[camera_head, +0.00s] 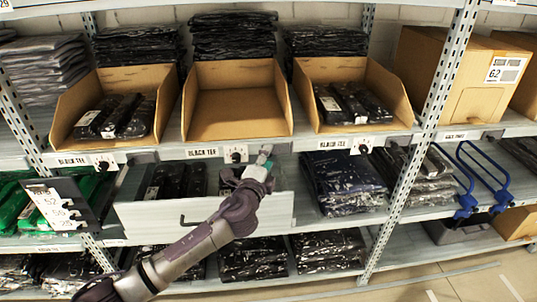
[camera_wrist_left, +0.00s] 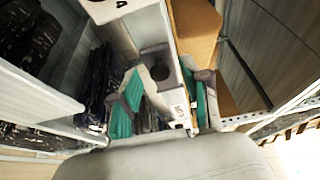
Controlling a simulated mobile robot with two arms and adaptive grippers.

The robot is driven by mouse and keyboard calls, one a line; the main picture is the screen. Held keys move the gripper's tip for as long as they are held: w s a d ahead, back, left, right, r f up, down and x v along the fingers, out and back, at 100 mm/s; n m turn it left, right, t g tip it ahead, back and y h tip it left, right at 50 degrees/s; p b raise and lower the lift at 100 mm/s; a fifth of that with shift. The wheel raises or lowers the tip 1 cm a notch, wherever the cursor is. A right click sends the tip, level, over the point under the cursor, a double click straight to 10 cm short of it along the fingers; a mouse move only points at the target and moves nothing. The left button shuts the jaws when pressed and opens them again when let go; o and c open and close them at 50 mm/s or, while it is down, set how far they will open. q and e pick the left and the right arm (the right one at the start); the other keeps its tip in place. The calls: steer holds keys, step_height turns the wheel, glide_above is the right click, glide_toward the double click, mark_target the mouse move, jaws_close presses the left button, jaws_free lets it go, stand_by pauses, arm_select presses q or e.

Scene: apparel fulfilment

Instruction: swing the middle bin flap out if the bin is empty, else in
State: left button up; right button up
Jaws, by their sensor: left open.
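The middle cardboard bin (camera_head: 237,128) on the shelf looks empty, with only its bare brown floor showing. Below it on the shelf edge is a small white flap (camera_head: 236,153) with a dark round mark, beside the "BLACK TEE" label. My left gripper (camera_head: 262,166) is just right of and below this flap, its fingers apart and empty. My right gripper is not in view.
The left bin (camera_head: 60,125) and right bin (camera_head: 310,118) hold dark packaged garments, with similar flaps below. A white-fronted drawer (camera_head: 150,216) sticks out under the middle bin, behind my arm.

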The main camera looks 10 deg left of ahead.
arm_select(q)
steer(key=shift+w+d, duration=0.1)
steer(key=shift+w, duration=0.95)
jaws_close()
